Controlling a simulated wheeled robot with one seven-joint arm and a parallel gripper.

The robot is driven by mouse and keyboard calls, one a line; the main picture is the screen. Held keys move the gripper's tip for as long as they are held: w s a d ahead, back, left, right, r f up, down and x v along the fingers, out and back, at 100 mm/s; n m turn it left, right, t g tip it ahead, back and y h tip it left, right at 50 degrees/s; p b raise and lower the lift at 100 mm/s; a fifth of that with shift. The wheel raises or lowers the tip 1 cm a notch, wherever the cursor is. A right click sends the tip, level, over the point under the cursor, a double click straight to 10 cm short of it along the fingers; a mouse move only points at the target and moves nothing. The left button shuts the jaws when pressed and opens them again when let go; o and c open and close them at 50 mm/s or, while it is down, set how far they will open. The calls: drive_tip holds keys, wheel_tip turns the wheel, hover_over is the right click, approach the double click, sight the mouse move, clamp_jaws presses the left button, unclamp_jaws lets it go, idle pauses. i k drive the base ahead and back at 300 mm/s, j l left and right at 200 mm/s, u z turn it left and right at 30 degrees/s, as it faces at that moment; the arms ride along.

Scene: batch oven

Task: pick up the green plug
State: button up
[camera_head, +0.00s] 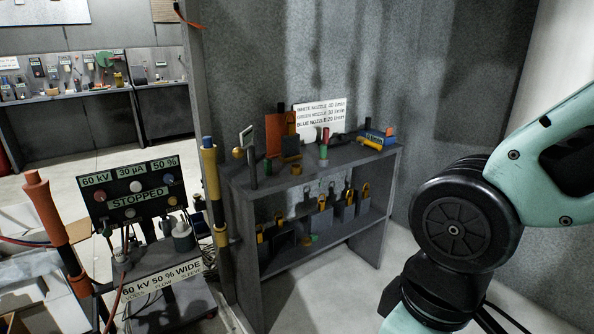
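A small green piece (323,152) stands on the top of the grey shelf unit (350,155), with a red piece (325,134) directly above it. Another small green round piece (314,238) lies low on the lower shelf, among dark blocks with yellow handles. Both are too small to tell for certain which is the green plug. My gripper is not in view. Only my teal and black arm links show at the right, apart from the shelf unit.
A control panel reading STOPPED (137,197) stands at the left, beside an orange post (48,208). A black and yellow post (212,185) rises at the shelf's left end. An orange block (274,135) and blue box (375,137) sit on top. Floor right of the shelf is clear.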

sight(323, 155)
drive_tip(key=i+j, duration=0.1)
drive_tip(key=i, duration=0.5)
drive_tip(key=i+j+z, duration=0.1)
drive_tip(key=i, duration=0.5)
drive_tip(key=i+j, duration=0.15)
drive_tip(key=i, duration=0.45)
drive_tip(key=i+j+z, duration=0.1)
drive_tip(key=i, duration=0.45)
